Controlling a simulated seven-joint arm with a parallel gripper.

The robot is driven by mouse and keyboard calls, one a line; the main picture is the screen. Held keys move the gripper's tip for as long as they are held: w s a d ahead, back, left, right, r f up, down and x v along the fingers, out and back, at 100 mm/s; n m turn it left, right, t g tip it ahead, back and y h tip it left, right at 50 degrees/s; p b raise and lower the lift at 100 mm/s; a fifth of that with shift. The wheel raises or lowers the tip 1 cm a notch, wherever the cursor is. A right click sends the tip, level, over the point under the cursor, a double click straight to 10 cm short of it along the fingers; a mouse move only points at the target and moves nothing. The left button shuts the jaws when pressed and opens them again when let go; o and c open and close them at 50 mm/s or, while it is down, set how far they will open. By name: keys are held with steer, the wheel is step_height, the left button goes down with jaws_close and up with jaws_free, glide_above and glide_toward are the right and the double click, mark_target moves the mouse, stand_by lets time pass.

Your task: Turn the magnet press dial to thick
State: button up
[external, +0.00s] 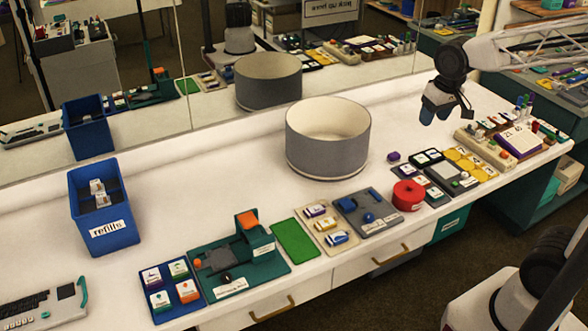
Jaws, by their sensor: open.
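The magnet press (262,262) is a dark green device with an orange-topped block, on the front part of the white table, left of centre. A small dark knob (226,278), which looks like its dial, sits near the press's front edge by a white label. The label's words and the knob's setting are too small to read. My gripper (436,117) hangs at the upper right above the table, its blue fingers pointing down. It is open and empty, far to the right of the press and touching nothing.
A large grey round tub (328,145) stands between my gripper and the press. A blue refills bin (104,210) is at the left. A tray of coloured tiles (170,288) and a green mat (295,240) flank the press. A mirror (200,60) lines the back.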

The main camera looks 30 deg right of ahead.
steer(key=w+a+f, duration=0.3)
steer(key=w+a, duration=0.1)
steer(key=a, duration=0.6)
steer(key=w+a+f+g, duration=0.1)
steer(key=w+a+f, duration=0.15)
steer(key=a, duration=0.75)
steer(key=w+a+f, duration=0.3)
steer(key=w+a, duration=0.2)
steer(key=a, duration=0.6)
steer(key=shift+n+g, duration=0.3)
steer(key=shift+n, duration=0.3)
steer(key=s+a+f, duration=0.1)
steer(key=a+f, duration=0.1)
steer(key=a, duration=0.3)
steer(key=a+f, duration=0.3)
steer(key=a, duration=0.3)
steer(key=s+a+f, duration=0.1)
steer(key=a+f, duration=0.2)
steer(key=a, duration=0.3)
steer(key=shift+s, duration=0.3)
glide_above(226, 276)
steer(key=f, duration=0.8)
steer(key=shift+w+d+f, duration=0.15)
steer(key=shift+d, duration=0.05)
steer(key=shift+a+f+h, duration=0.2)
steer(key=shift+f+h, duration=0.1)
steer(key=shift+f, duration=0.15)
steer(key=shift+f, duration=3.75)
steer(key=shift+c, duration=0.2)
